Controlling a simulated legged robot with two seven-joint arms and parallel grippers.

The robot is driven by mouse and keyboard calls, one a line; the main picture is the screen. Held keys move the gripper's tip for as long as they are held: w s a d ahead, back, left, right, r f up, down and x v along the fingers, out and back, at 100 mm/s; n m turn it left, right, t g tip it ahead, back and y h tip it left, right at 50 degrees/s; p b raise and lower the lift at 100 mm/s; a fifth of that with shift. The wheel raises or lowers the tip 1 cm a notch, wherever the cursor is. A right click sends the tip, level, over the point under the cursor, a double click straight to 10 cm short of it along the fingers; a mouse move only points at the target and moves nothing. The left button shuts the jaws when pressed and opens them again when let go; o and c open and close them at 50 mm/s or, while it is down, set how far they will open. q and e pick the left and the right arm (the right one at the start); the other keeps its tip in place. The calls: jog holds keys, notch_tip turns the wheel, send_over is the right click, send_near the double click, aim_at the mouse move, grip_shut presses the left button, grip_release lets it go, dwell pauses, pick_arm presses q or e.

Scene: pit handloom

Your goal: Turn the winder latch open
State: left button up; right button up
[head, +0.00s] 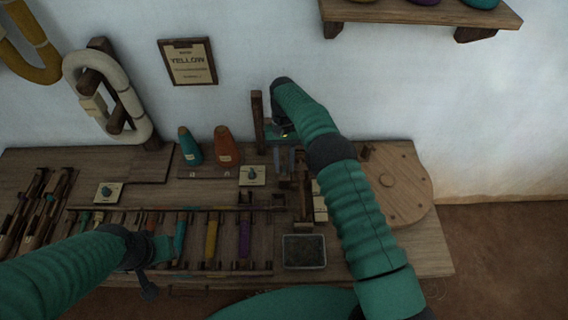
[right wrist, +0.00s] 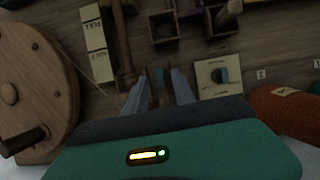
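The winder is a round wooden wheel (head: 402,180) at the right end of the bench. In the right wrist view the wheel (right wrist: 35,65) is at left, with a dark crank handle (right wrist: 22,142). A wooden bar (right wrist: 122,45) stands between the wheel and my right gripper. I cannot tell for sure which part is the latch. My right gripper (head: 284,168) points down over the bench, left of the wheel. In the right wrist view its fingers (right wrist: 160,82) are apart, with small brown wooden parts showing in the gap. My left gripper (head: 148,287) is low at left, its fingers unclear.
Pale label strips (right wrist: 97,42) lie beside the bar. A card with a teal knob (head: 252,176) is left of my right gripper. Orange (head: 227,145) and teal (head: 190,146) cones stand behind. A dark tray (head: 304,251) sits at the front edge. A wooden post (head: 257,120) rises behind.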

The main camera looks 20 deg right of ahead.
aim_at(284, 170)
jog(key=shift+s, duration=0.1)
jog(key=shift+r, duration=0.3)
jog(key=v, duration=0.3)
jog(key=shift+s+a+r, duration=0.2)
jog(key=shift+s+r, duration=0.05)
jog(key=shift+s, duration=0.05)
jog(key=s+a, duration=0.2)
jog(key=s, duration=0.5)
jog(key=s+a+r+p, duration=0.1)
jog(key=s+a, duration=0.1)
jog(key=s, duration=0.6)
jog(key=shift+s+a, duration=0.25)
jog(key=shift+s, duration=0.1)
jog(key=shift+r, duration=0.1)
jog(key=s+d+r+n+t+p, duration=0.1)
jog(key=s+d+r+t+p, duration=0.2)
jog(key=r, duration=0.4)
jog(key=s+d+r+n+t+h+p, duration=0.1)
jog(key=s+d+r+n+t+p, duration=0.1)
jog(key=s+d+r+t+p, duration=0.1)
notch_tip(284, 170, up, 4)
jog(key=shift+s+d+f+t+p, duration=0.15)
jog(key=shift+s+d+t+p, duration=0.35)
jog(key=shift+s+p, duration=0.45)
